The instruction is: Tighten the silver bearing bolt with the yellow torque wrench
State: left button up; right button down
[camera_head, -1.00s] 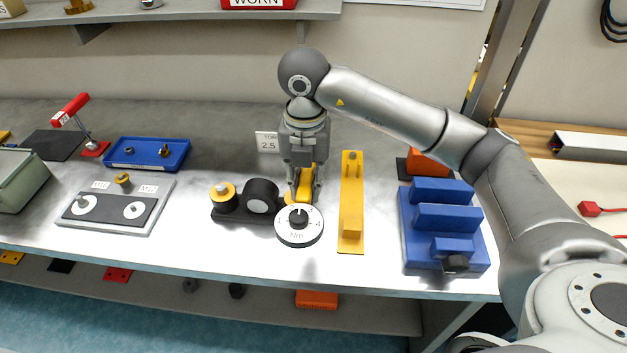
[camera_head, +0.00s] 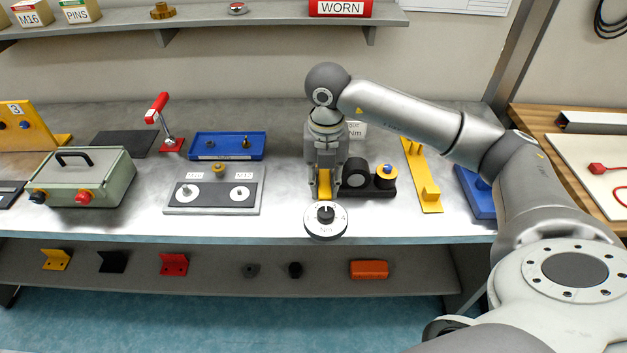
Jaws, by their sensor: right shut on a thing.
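My right gripper (camera_head: 324,195) points down over the front half of the bench and is shut on the yellow torque wrench (camera_head: 324,182). Only a short yellow stretch of the wrench shows between the fingers. A white dial marked Nm with a black knob (camera_head: 326,215) sits just in front of the fingers and overlaps the bench's front edge. The black bearing block (camera_head: 357,179) stands right beside the gripper. Its right end has a yellow ring with a blue-topped bolt (camera_head: 387,169). Its left end and the silver bolt are hidden behind the gripper. My left gripper is not in view.
A yellow bar fixture (camera_head: 422,178) and a blue block (camera_head: 474,190) stand to the right. A grey plate (camera_head: 252,205), blue tray (camera_head: 257,150), red-handled clamp (camera_head: 158,108) and green box (camera_head: 103,190) stand left. A white label (camera_head: 357,130) is partly hidden behind the gripper.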

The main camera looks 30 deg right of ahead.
jog(key=shift+f, duration=0.1)
jog(key=shift+d+f, duration=0.2)
jog(key=shift+f, duration=0.1)
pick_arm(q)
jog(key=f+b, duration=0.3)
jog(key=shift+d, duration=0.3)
pick_arm(e)
notch_tip(320, 180, down, 4)
jog(key=shift+d+f, duration=0.15)
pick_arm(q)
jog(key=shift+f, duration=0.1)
pick_arm(e)
jog(key=shift+f, duration=0.15)
pick_arm(q)
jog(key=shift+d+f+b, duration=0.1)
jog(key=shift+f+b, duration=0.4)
jog(key=shift+b, duration=0.2)
pick_arm(e)
jog(key=shift+f, duration=0.55)
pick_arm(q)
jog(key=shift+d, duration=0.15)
